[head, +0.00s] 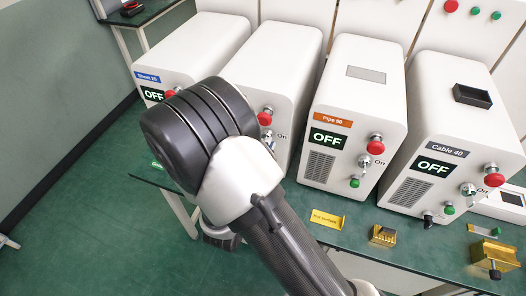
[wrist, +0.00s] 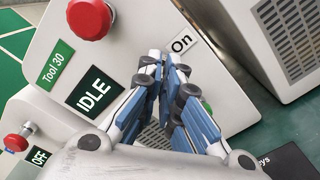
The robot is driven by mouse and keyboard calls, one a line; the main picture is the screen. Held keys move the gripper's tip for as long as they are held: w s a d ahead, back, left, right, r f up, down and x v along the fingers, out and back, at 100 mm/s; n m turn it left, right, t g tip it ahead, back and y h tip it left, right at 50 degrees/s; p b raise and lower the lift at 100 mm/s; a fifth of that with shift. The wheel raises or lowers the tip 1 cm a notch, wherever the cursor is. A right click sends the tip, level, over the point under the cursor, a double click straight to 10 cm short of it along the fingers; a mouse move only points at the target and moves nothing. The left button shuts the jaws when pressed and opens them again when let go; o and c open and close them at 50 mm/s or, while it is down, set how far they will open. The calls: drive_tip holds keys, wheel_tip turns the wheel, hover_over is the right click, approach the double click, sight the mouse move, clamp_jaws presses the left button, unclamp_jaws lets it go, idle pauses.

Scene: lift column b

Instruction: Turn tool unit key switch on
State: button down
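The tool unit (wrist: 120,55) is a white box with a green "Tool 30" label, and its display (wrist: 95,92) reads IDLE. Its red button (wrist: 90,18) is at the upper left of the wrist view and its "On" label (wrist: 182,41) is right of the fingertips. My gripper (wrist: 165,64) has its tips close together at the key switch's place on the panel, with a narrow gap between them. The fingers hide the key switch.
Similar white units stand beside it: the sheet unit (head: 190,45), the pipe unit (head: 360,90) and the cable unit (head: 455,110), all reading OFF. A yellow sign (head: 327,218) and brass fixtures (head: 382,236) lie along the green bench's front. The floor at left is clear.

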drive_tip(key=shift+m, duration=0.3)
drive_tip(key=c, duration=1.8)
unclamp_jaws()
drive_tip(key=v, duration=1.2)
